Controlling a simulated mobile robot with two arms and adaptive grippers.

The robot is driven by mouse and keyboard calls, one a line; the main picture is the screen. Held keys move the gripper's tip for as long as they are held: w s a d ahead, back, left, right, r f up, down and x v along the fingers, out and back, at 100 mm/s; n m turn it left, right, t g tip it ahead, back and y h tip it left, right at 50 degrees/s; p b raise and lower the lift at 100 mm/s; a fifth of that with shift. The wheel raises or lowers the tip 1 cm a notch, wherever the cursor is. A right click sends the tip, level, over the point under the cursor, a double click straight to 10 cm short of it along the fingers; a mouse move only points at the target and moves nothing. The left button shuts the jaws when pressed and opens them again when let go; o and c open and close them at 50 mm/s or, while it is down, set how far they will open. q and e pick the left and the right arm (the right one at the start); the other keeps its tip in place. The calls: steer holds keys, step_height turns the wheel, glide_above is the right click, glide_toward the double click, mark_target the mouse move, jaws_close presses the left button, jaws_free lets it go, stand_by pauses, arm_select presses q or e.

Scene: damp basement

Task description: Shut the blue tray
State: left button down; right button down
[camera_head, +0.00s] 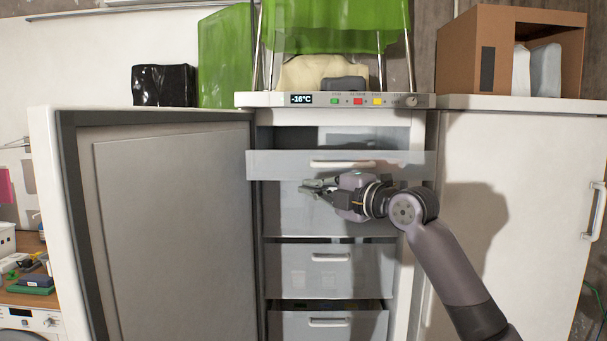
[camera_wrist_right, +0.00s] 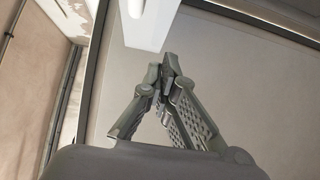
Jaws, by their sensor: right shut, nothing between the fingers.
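No tray looks clearly blue; the freezer's drawers are pale, translucent grey. The top drawer (camera_head: 280,165) stands pulled out of the open freezer, with a white handle (camera_head: 343,164) on its front. My right gripper (camera_head: 312,187) is shut and empty, just below that handle and in front of the freezer's inner fronts. My left gripper is not in view.
The freezer door (camera_head: 170,220) stands wide open at left. Below are a middle drawer (camera_head: 290,272) and a bottom drawer (camera_head: 290,325) with dark contents showing at its top edge. A white cabinet (camera_head: 530,190) is at right. A cardboard box (camera_head: 460,60) stands on it.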

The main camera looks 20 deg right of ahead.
mark_target(289, 177)
steer(key=w+p, duration=0.1)
steer(key=w, duration=0.2)
steer(key=w+p, duration=0.2)
steer(key=w, duration=0.1)
steer(key=shift+w+a, duration=0.2)
steer(key=shift+w, duration=0.05)
steer(key=shift+w, duration=0.15)
